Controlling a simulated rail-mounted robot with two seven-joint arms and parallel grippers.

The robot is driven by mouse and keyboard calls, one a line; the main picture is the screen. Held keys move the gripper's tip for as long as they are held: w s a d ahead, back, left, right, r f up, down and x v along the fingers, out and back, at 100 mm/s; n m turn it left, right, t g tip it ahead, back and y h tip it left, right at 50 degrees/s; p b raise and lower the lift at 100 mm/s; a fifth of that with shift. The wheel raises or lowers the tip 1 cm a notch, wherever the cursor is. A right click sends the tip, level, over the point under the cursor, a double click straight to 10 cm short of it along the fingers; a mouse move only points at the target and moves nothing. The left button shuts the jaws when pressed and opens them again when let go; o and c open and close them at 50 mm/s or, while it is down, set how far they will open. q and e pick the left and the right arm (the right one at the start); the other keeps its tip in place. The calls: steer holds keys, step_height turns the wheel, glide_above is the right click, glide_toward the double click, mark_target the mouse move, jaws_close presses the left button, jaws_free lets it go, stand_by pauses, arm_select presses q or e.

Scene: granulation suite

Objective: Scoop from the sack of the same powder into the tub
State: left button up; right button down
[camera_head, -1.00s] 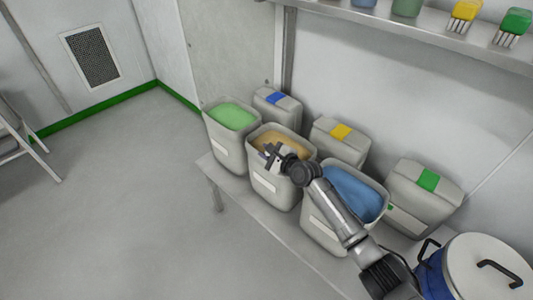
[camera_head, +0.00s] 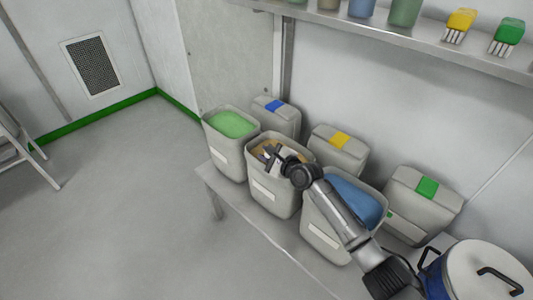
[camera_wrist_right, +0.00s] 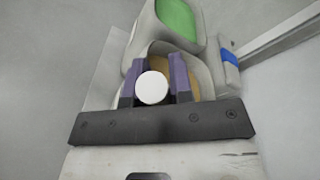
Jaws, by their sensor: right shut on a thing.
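Three open grey bins with white labels stand in a row: one with green powder (camera_head: 231,125), one with tan powder (camera_head: 262,147), one with blue powder (camera_head: 357,200). I cannot tell which is called sack or tub. My right gripper (camera_head: 271,156) is over the mouth of the tan bin, its arm crossing in front of the blue bin. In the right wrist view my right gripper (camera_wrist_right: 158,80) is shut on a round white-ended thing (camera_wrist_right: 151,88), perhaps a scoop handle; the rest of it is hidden. Tan powder shows behind the fingers. My left gripper is out of view.
Behind stand lidded grey containers with blue (camera_head: 275,105), yellow (camera_head: 340,139) and green (camera_head: 427,187) labels. A blue pot with a pale lid (camera_head: 487,268) is at lower right. A shelf (camera_head: 400,38) with brushes and cups runs above.

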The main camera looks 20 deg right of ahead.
step_height(320, 180, up, 8)
steer(key=s+a+n+t+p, duration=0.1)
steer(key=n+p, duration=0.2)
steer(key=p, duration=0.3)
steer(key=shift+s+a+t, duration=0.2)
steer(key=shift+s+t, duration=0.1)
steer(key=shift+s, duration=0.1)
stand_by(1.0)
